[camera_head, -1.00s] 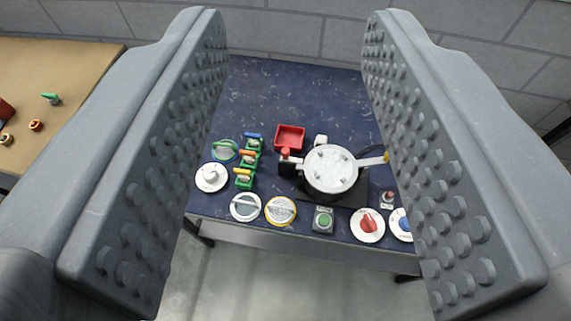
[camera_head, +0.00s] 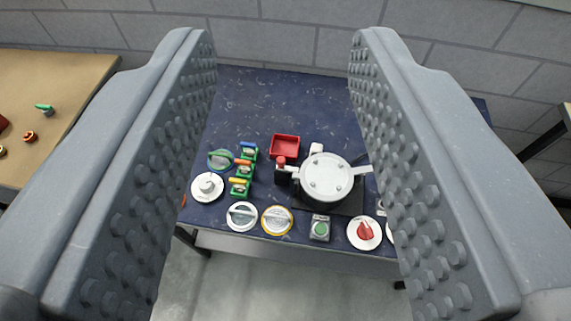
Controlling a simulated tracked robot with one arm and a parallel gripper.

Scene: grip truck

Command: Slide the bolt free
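My gripper (camera_head: 283,45) is open and empty, with its two studded grey fingers wide apart above and in front of a dark blue table (camera_head: 270,100). I cannot tell for certain which item is the bolt. Small green fixtures with a blue (camera_head: 248,147), an orange (camera_head: 244,163) and a yellow top (camera_head: 238,182) stand in a column on the table, left of the middle between the fingers. A round metal pot-like vessel (camera_head: 326,177) with side arms sits on a black base right of the middle. The right finger hides part of the table's right side.
White, silver and yellow-rimmed dials (camera_head: 277,220), a green button box (camera_head: 320,228) and a red knob (camera_head: 364,231) line the front. A tan table (camera_head: 60,90) stands left. A block wall is behind.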

